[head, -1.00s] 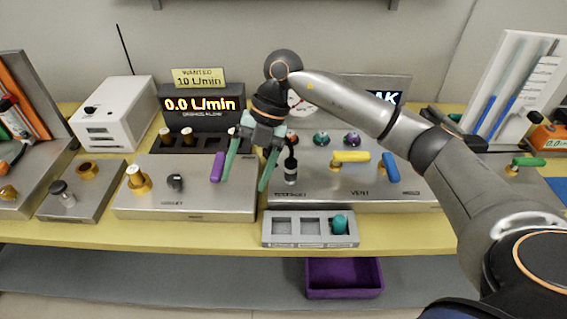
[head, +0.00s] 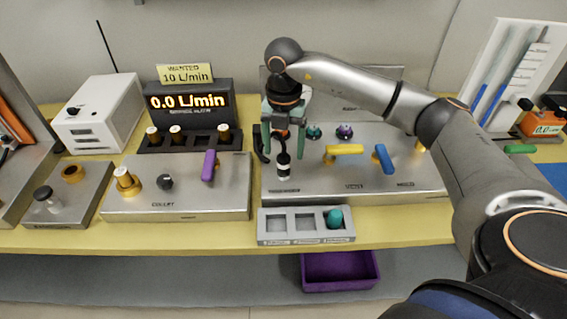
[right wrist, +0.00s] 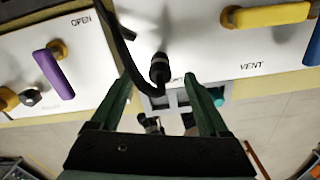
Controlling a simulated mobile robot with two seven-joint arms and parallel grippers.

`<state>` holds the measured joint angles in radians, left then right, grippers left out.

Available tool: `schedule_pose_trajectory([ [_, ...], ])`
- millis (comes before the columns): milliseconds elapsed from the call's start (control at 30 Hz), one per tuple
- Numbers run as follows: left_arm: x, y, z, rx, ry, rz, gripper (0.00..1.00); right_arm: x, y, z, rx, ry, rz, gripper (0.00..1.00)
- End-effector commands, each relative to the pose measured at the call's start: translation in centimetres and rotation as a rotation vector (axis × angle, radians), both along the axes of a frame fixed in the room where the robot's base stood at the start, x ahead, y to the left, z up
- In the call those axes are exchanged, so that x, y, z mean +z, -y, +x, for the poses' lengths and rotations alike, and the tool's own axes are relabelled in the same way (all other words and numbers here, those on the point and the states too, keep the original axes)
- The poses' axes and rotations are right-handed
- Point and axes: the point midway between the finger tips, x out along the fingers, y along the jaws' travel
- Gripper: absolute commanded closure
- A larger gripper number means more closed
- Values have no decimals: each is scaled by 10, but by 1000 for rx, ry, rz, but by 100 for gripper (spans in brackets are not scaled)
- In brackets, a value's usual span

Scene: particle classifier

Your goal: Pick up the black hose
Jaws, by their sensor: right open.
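The black hose (right wrist: 119,45) curves down from the top of the right wrist view and bends near the fingertips. A black fitting with a pale band (right wrist: 160,68) stands beside its bend; in the head view this fitting (head: 283,166) is upright on the right metal panel. My right gripper (head: 284,150) is open and points down over it. In the right wrist view its green fingers (right wrist: 158,78) lie either side of the hose bend and fitting, with no clear contact. In the head view the gripper hides most of the hose. My left gripper is out of view.
A purple lever (head: 209,165) is left of the gripper; yellow (head: 345,149) and blue (head: 383,158) levers are to its right. A grey three-slot tray (head: 306,240) holding a teal piece is in front. A purple bin (head: 340,285) sits below the bench.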

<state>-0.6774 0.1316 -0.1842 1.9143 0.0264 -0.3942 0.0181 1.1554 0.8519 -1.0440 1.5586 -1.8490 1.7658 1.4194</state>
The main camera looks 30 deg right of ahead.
Motion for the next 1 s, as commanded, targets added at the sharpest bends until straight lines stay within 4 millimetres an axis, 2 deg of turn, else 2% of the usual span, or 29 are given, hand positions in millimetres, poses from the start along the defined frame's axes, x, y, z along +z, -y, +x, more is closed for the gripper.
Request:
schedule_pose_trajectory([
  [100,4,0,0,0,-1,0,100,-20,-1,-4,1,-6,0,21],
  [233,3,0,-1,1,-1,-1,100,-36,-1,-3,0,-3,0,21],
  [533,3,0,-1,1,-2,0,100,-40,-1,-2,1,-1,1,21],
  [1000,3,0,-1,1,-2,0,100,-40,-1,-2,1,-1,1,74],
])
